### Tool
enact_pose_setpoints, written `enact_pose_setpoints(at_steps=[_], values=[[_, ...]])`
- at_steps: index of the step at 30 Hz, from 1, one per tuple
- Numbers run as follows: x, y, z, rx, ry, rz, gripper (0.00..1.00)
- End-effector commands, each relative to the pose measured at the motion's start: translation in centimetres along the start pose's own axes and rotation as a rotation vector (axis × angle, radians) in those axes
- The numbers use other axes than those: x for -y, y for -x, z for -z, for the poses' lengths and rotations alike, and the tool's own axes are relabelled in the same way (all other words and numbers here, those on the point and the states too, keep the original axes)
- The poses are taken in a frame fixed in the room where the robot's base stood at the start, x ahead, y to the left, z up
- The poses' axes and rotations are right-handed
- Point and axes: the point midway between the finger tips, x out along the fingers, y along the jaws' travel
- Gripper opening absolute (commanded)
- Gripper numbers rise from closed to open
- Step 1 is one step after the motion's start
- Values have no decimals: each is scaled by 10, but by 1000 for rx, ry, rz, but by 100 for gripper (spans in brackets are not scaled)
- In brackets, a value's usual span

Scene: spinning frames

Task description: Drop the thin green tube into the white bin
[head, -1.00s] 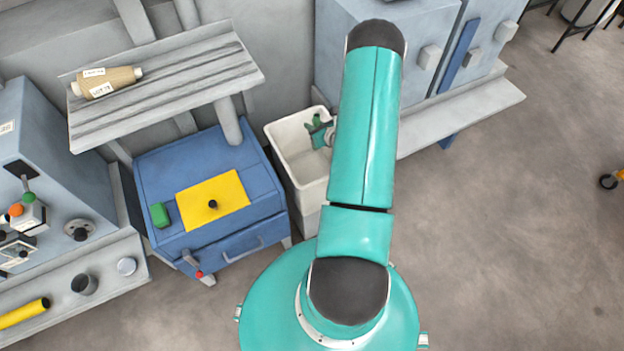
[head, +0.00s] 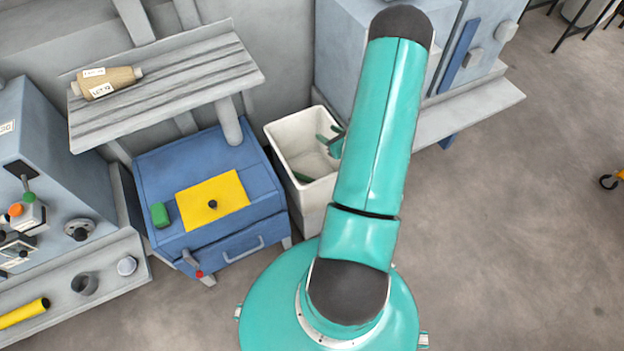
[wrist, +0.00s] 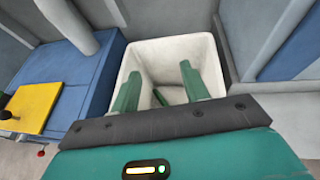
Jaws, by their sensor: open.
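The thin green tube (head: 301,177) lies inside the white bin (head: 275,137), low against its near-left wall in the head view. In the wrist view, part of the tube (wrist: 158,97) shows down in the bin (wrist: 204,46), between my fingers. My gripper (head: 328,134) is over the right part of the bin in the head view. Its two green fingers stand wide apart in the wrist view (wrist: 160,70), with nothing between their tips. The gripper is open and apart from the tube. My arm hides the bin's right side in the head view.
A blue cabinet (head: 165,175) with a yellow sheet (head: 228,189) and a green block (head: 160,215) stands left of the bin. A slatted shelf (head: 190,75) holds a tan spool (head: 108,82). Grey cabinets stand behind at right.

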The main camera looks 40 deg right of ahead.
Motion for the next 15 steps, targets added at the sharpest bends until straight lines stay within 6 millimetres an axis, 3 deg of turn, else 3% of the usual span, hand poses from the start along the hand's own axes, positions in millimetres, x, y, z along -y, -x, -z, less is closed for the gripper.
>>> enact_pose_setpoints(at_steps=[6, 15], values=[[1, 37, -1, 1, 0, 2, 45], [0, 48, 0, 0, 0, 0, 45]])
